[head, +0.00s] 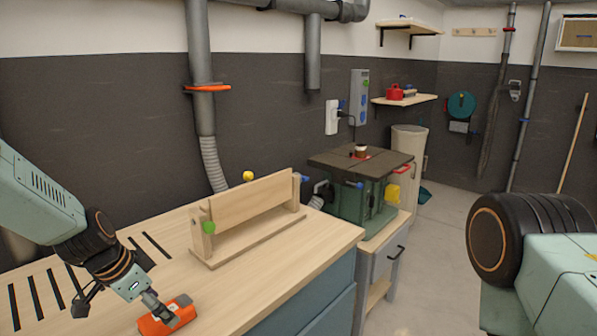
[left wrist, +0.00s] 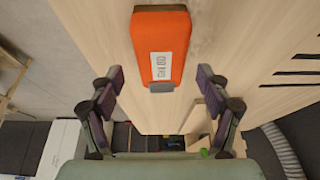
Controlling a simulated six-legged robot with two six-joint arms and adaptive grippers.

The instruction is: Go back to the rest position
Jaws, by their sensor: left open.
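My left gripper (head: 128,288) comes in from the left over the wooden workbench (head: 240,300). It is open, and its two dark fingers stand apart with nothing between them in the left wrist view (left wrist: 160,76). An orange block (head: 168,316) with a grey part lies on the bench by the gripper. The same block (left wrist: 160,25) shows a white label, beyond the fingertips in the left wrist view. Whether the gripper touches the block cannot be told. My right gripper is not in view; only mine dark and green right arm parts show at the right.
A wooden form with an upright panel (head: 252,200) stands on the bench, with green, yellow and blue knobs. Dark slots run along the bench's left. A green machine with a dark table (head: 345,165) stands beyond the bench. The floor (head: 430,260) at right is clear.

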